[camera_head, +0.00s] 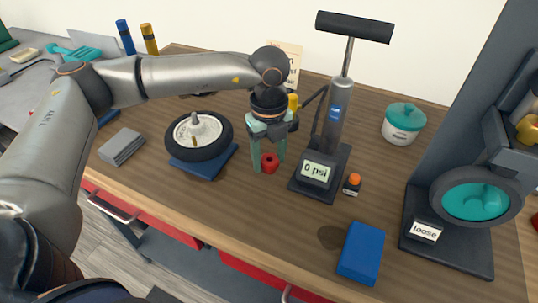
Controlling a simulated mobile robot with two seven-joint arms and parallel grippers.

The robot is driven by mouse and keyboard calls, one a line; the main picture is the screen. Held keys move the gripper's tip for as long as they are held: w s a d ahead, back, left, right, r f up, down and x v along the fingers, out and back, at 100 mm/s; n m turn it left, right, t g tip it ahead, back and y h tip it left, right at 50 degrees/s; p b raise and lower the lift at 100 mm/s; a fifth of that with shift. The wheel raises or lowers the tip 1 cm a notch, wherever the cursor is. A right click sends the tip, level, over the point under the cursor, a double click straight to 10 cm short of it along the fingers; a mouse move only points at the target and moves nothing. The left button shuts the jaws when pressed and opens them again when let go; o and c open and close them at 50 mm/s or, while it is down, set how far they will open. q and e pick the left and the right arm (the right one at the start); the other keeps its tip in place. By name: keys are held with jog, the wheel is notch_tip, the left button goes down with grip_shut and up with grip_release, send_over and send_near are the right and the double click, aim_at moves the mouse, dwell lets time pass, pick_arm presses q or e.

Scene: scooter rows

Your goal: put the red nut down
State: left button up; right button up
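The red nut (270,163) is upright, low over the wood workbench in front of the wheel and pump. My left gripper (269,167) points down from above, with one teal finger on each side of the nut. The fingers look closed against its sides. I cannot tell whether the nut's underside touches the bench. My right gripper is not in view.
A wheel (199,136) on a blue pad (204,165) is left of the nut. The pump (338,130) with a "0 psi" display and a small orange-capped bottle (352,185) are right. A blue box (361,252) lies front right. Bare wood is in front.

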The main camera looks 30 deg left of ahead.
pick_arm(q)
jog(key=o, duration=0.3)
notch_tip(320, 180, up, 12)
jog(key=shift+r, duration=0.2)
dwell(0.4)
dwell(0.4)
